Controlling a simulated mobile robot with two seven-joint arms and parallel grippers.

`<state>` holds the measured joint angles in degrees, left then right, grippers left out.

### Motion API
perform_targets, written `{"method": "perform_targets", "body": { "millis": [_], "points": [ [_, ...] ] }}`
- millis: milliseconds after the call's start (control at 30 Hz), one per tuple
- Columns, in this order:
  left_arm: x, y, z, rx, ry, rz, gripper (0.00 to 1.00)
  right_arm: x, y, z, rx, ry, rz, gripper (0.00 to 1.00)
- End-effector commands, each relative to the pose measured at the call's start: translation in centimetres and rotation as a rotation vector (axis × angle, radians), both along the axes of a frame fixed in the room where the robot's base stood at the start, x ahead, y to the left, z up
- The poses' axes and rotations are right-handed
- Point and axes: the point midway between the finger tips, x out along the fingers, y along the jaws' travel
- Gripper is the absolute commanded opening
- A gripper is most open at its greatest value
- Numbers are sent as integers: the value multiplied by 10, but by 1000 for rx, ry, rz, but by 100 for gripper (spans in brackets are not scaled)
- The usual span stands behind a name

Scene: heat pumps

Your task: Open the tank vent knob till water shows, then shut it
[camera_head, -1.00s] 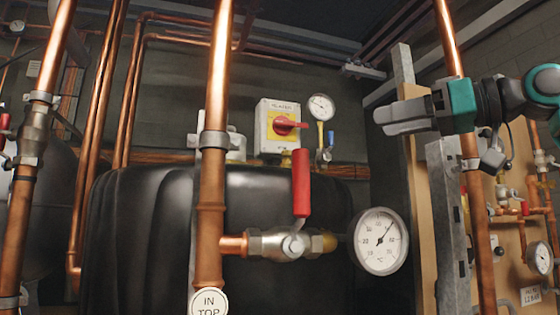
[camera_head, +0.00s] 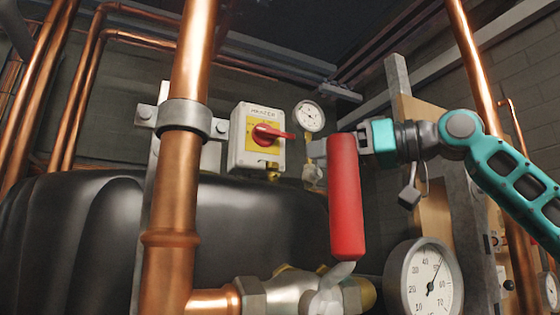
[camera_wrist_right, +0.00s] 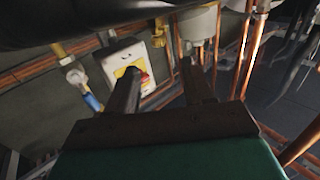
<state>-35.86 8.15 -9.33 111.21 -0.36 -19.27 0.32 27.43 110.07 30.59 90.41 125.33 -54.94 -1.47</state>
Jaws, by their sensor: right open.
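A small brass fitting (camera_head: 272,168) sits just under the isolator box, above the black tank (camera_head: 90,225); it may be the vent knob, but it is too small to be sure. The right wrist view shows brass there too (camera_wrist_right: 160,32), beyond the fingers. My right gripper (camera_wrist_right: 160,70) is open, with nothing seen between its two dark fingers. In the head view its fingers are hidden behind the red lever handle and its teal wrist shows to the right. I see no water. My left gripper is not in view.
A thick copper pipe (camera_head: 172,215) stands in front at left. The red lever handle (camera_head: 345,195) stands upright in the foreground. A large dial gauge (camera_head: 425,285) is at lower right. The isolator box (camera_head: 243,142) and a small gauge (camera_head: 308,117) are behind.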

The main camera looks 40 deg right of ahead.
Motion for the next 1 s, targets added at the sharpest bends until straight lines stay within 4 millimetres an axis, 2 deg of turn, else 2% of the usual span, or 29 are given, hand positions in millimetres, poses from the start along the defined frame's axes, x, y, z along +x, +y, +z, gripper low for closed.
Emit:
{"method": "perform_targets", "body": {
  "millis": [33, 200, 400, 600, 867, 1000],
  "points": [
    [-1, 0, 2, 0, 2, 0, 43, 12, 4, -1, -3, 8, -2, 52],
    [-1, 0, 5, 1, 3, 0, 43, 45, 16, -1, -4, 7, -2, 52],
    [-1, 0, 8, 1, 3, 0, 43, 71, 26, -1, -3, 4, -1, 52],
    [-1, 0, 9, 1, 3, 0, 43, 81, 30, 0, 0, 0, 0, 52],
    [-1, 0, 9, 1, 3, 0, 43, 82, 31, 0, 0, 0, 0, 52],
    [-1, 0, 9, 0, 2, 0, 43, 82, 30, 0, -1, 0, 0, 39]
  ]
}}
